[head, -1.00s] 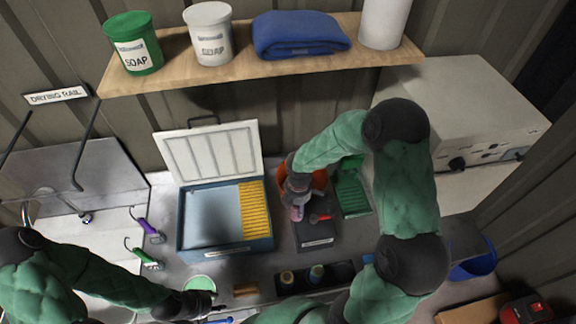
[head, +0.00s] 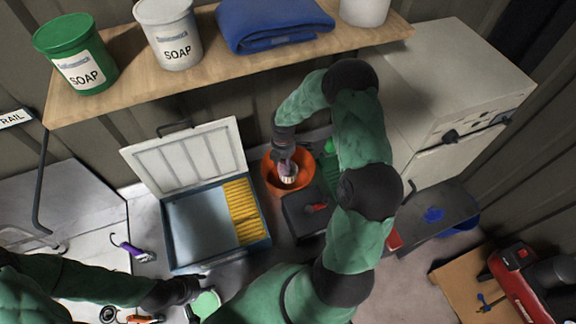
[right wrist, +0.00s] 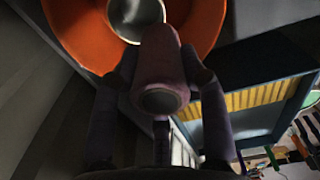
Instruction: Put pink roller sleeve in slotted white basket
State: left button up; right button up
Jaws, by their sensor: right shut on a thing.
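The pink roller sleeve (right wrist: 160,60) is held between the fingers of my right gripper (right wrist: 160,95), which is shut on it. In the head view the right gripper (head: 286,153) and sleeve (head: 287,167) are over the orange bucket (head: 270,178). A small round white-rimmed container, seemingly the slotted white basket (head: 288,181), sits inside the bucket; its pale rim (right wrist: 118,30) shows just beyond the sleeve's far end. Whether the sleeve's end is inside it I cannot tell. My left gripper (head: 190,286) is at the lower left near a pale green round tub (head: 206,304); its fingers are unclear.
A blue box (head: 215,268) with a raised white lid (head: 190,160) and yellow ribbed insert stands left of the bucket. A dark box (head: 305,220) with a red part is just in front. A wooden shelf (head: 230,65) with soap tubs and blue towel hangs behind.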

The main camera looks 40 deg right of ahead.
pick_arm(q)
notch_tip(320, 180, down, 2)
jog(key=shift+f+b, duration=0.15)
jog(key=shift+b, duration=0.65)
notch_tip(320, 180, down, 2)
jog(key=shift+f+b, duration=0.1)
jog(key=shift+b, duration=1)
pick_arm(e)
jog(key=d+f, duration=0.1)
jog(key=f, duration=0.1)
jog(key=w+d+f, duration=0.1)
jog(key=f, duration=0.2)
jog(key=d+f, duration=0.1)
jog(key=f, duration=0.2)
jog(key=shift+w+d+f, duration=0.1)
jog(key=shift+w+d, duration=0.1)
jog(key=shift+w, duration=0.05)
jog(key=o, duration=1.2)
